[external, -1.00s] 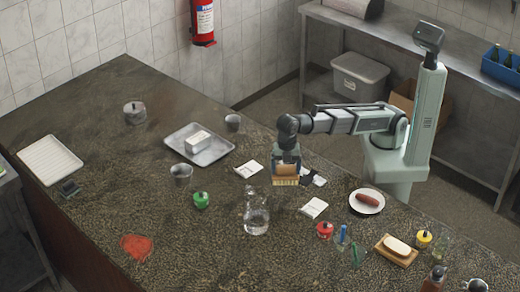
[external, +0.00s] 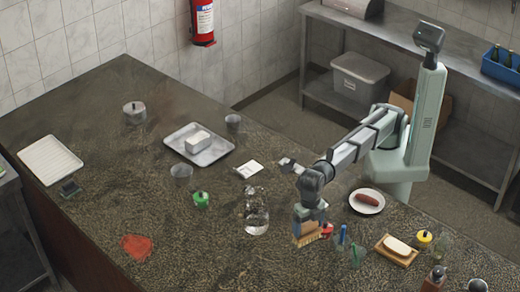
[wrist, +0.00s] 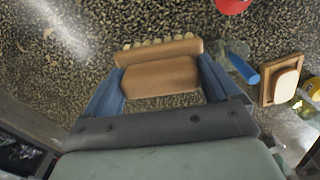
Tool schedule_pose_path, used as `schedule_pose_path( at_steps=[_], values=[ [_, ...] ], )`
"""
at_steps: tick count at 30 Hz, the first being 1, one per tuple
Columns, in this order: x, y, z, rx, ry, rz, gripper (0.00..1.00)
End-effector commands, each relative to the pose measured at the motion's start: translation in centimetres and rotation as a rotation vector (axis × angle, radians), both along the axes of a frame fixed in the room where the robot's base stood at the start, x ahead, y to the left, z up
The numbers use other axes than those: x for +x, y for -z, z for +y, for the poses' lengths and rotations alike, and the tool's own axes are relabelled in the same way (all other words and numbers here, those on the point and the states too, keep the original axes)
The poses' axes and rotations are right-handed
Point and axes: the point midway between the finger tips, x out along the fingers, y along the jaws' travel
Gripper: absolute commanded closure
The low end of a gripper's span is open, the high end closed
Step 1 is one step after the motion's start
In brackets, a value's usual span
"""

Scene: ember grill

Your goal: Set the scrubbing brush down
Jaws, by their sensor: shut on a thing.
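The scrubbing brush (external: 306,230) has a wooden body and pale bristles. My gripper (external: 310,216) is shut on it and holds it over the dark speckled counter, to the right of the clear bottle. In the wrist view the brush's wooden block (wrist: 160,75) lies between the two blue fingers of my gripper (wrist: 160,88), with the bristle ends showing along its far edge. I cannot tell whether the bristles touch the counter (external: 200,255).
Close to the brush are the clear bottle (external: 256,215), a red-lidded pot (external: 327,230), a blue item (external: 343,234) and a wooden soap dish (external: 396,258). A plate with a sausage (external: 366,201) is behind. The counter in front of the brush is clear.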

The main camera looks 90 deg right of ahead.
Motion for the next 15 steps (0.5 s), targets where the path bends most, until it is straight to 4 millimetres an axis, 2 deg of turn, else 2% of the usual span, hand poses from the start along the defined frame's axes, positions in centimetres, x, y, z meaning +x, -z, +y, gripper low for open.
schedule_pose_path(
  at_steps=[1,3,9,15],
  values=[
    [0.83,-0.45,1.31,0.000,-0.037,0.000,0.46],
    [1.18,-0.56,1.84,-0.001,-0.102,0.001,0.46],
    [1.24,-0.45,1.88,-0.001,-0.231,0.000,0.46],
    [1.20,0.37,1.82,-0.002,-0.274,0.001,0.46]
  ],
)
